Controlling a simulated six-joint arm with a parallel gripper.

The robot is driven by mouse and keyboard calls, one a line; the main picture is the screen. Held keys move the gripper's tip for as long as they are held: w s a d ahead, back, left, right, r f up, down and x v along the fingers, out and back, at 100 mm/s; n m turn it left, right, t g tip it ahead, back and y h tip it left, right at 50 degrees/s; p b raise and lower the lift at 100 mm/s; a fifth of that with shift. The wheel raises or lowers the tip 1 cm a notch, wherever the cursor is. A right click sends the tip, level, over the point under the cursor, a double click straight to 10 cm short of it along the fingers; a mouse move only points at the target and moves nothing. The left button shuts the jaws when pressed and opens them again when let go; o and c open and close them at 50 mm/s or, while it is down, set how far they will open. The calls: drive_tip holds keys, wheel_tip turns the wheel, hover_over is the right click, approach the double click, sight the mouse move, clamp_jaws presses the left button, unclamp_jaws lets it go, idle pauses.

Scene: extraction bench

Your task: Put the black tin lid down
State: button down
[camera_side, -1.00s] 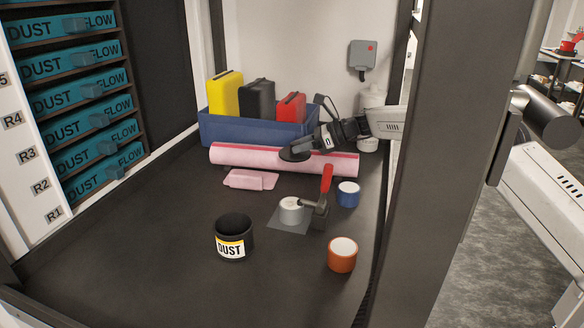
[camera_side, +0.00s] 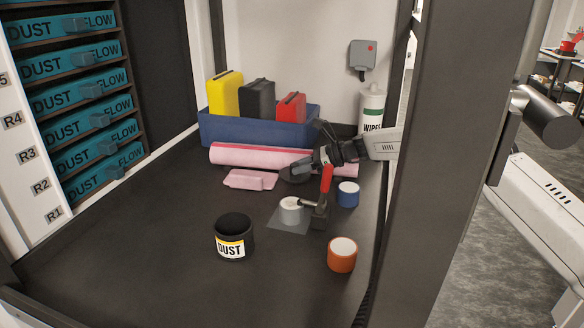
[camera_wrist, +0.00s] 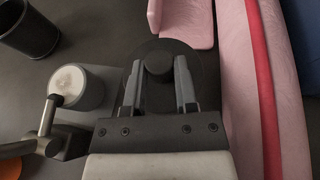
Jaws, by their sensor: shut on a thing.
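The black tin lid (camera_wrist: 180,60) is a dark disc with a round knob (camera_wrist: 158,66). My gripper (camera_wrist: 158,82) is shut on that knob in the wrist view, with a finger on each side. In the side view my gripper (camera_side: 304,166) and the lid (camera_side: 294,177) are low, just in front of the pink roll. I cannot tell whether the lid touches the bench. The black tin labelled DUST (camera_side: 233,238) stands upright at the front, and part of it shows in the wrist view (camera_wrist: 28,28).
A toggle clamp with a red handle (camera_side: 326,180) holds a pale-topped can (camera_side: 290,210) beside the lid. The pink roll (camera_side: 240,156) and folded pink cloth (camera_side: 249,180) lie close by. Blue (camera_side: 348,194) and orange (camera_side: 342,254) tins stand to the right. The front left bench is clear.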

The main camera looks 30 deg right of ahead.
sight(305, 177)
drive_tip(key=shift+f, duration=1.85)
drive_tip(key=shift+f, duration=0.1)
drive_tip(key=shift+c, duration=2)
unclamp_jaws()
drive_tip(key=shift+d, duration=0.1)
drive_tip(key=shift+s+d+r, duration=0.25)
drive_tip(key=shift+d+r, duration=0.1)
drive_tip(key=shift+v, duration=0.85)
wheel_tip(305, 177, up, 7)
